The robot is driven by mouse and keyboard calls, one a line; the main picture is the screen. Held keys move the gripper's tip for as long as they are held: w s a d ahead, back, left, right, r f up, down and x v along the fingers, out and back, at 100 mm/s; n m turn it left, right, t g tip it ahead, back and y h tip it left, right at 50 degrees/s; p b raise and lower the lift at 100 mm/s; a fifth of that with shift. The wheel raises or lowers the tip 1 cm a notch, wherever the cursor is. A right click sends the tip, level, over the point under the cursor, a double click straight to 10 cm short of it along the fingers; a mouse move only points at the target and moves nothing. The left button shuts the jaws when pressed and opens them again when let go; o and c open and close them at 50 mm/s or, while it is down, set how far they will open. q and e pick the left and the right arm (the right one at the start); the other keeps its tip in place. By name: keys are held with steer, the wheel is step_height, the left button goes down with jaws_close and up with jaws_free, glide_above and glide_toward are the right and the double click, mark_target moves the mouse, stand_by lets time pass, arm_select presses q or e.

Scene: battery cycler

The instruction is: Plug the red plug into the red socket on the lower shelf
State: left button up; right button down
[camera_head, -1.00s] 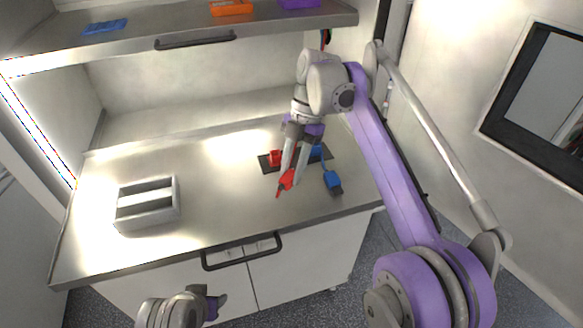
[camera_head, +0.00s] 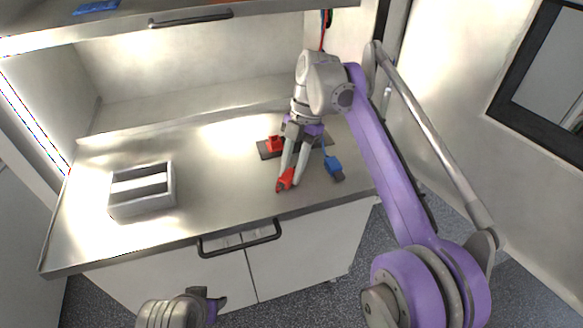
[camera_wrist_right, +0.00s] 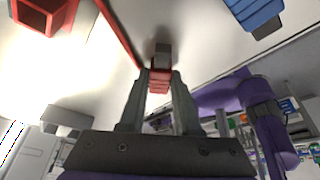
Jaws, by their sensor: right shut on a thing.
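My right gripper (camera_head: 291,177) is shut on the red plug (camera_head: 285,181), above the front part of the steel worktop. In the right wrist view the red plug (camera_wrist_right: 159,79) sits between the two fingertips, its grey end pointing away from the gripper. The red socket (camera_head: 274,144) stands on a dark plate behind and left of the plug, apart from it. A red block with a dark opening, seemingly this socket (camera_wrist_right: 43,14), shows at the wrist view's top left. My left gripper (camera_head: 213,304) is at the bottom edge, away from the worktop; its jaw opening is unclear.
A blue plug (camera_head: 333,168) lies right of my right gripper and also shows in the wrist view (camera_wrist_right: 254,12). A grey open tray (camera_head: 142,207) stands on the left of the worktop (camera_head: 215,190). An upper shelf (camera_head: 110,35) overhangs the back. The middle is clear.

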steer(key=c, duration=0.5)
jaws_free()
